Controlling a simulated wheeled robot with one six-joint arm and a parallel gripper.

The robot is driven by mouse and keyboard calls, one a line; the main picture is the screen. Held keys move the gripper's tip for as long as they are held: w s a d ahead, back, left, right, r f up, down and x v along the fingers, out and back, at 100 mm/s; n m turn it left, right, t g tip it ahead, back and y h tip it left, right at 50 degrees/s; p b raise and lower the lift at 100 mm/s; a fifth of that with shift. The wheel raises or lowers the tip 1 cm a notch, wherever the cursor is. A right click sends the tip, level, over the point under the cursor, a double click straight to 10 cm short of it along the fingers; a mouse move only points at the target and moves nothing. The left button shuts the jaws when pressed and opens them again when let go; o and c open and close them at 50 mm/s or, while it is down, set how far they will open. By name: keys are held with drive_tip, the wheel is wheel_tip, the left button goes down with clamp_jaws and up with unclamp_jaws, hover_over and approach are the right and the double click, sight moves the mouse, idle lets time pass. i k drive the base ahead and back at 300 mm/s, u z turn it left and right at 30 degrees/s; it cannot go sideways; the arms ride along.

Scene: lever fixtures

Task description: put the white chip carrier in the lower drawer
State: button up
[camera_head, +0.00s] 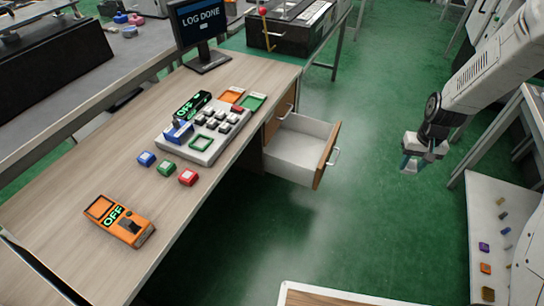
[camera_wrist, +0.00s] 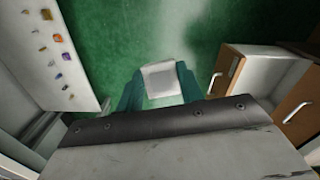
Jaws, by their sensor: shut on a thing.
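The white chip carrier (camera_wrist: 162,79) shows in the wrist view as a flat, pale square between my two teal fingers. My gripper (camera_wrist: 160,85) is shut on it. In the head view my gripper (camera_head: 410,164) hangs over the green floor, to the right of the open drawer and apart from it; the carrier is hard to make out there. The lower drawer (camera_head: 300,144) is pulled out from the desk, and its pale inside looks empty. It also shows at the right of the wrist view (camera_wrist: 268,78). The closed drawer front above it (camera_head: 285,103) has a handle.
The desk (camera_head: 75,195) carries a keypad device (camera_head: 205,135), small coloured blocks, an orange OFF box (camera_head: 118,222) and a monitor (camera_head: 200,25). A pale board with small coloured parts (camera_head: 497,225) stands at the right. Open floor lies between drawer and gripper.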

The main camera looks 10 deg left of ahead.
sight(298, 154)
drive_tip(key=u, duration=0.25)
drive_tip(key=i, duration=1.65)
drive_tip(key=z, duration=0.05)
